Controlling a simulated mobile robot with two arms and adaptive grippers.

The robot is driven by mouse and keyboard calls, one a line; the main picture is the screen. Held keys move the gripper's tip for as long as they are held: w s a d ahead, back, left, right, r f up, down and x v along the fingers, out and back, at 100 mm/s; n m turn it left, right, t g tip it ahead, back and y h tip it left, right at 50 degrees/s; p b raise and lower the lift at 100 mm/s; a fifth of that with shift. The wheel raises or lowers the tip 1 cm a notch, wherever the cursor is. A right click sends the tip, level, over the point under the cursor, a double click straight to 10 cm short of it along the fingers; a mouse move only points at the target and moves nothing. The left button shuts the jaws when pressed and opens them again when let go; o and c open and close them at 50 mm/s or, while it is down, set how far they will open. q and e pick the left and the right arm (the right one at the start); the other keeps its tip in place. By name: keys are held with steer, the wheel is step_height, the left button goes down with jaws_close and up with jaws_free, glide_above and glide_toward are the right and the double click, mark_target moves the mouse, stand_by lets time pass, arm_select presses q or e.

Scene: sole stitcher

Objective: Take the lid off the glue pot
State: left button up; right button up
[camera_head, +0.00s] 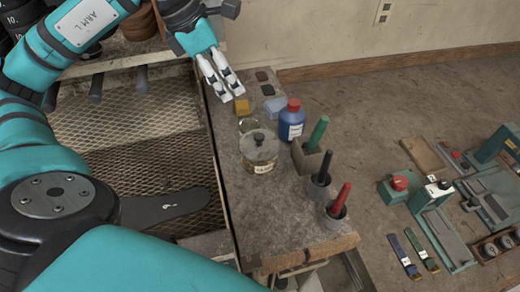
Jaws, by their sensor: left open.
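The glue pot (262,167) is a squat, clear jar with a pale label, standing on the grey bench top in the middle of the view. Its grey lid (249,148) with a dark knob sits on top of the pot. My left gripper (233,96) is open and empty above the far part of the bench, beyond the pot and a little to its left in the picture. It is apart from the pot and lid. My right gripper is not in view.
A blue bottle with a red cap (291,124) stands close behind and right of the pot. Holders with green, black and red handles (340,201) line the right bench edge. A yellow block (242,107) lies near my left fingertips. Bench space in front of the pot is clear.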

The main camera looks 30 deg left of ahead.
arm_select(q)
steer(key=f, duration=0.1)
steer(key=b, duration=0.6)
glide_above(258, 135)
steer(key=s+a, duration=0.1)
step_height(258, 135, down, 11)
steer(key=shift+s+a+f, duration=0.1)
steer(key=shift+s+f, duration=0.05)
steer(key=x, duration=0.1)
steer(key=b+x, duration=0.1)
steer(key=x, duration=0.1)
steer(key=b+x, duration=0.1)
steer(key=shift+s+f, duration=0.2)
steer(key=shift+f, duration=0.25)
steer(key=shift+w+f, duration=0.15)
steer(key=shift+f, duration=0.1)
steer(key=shift+r, duration=0.1)
jaws_close()
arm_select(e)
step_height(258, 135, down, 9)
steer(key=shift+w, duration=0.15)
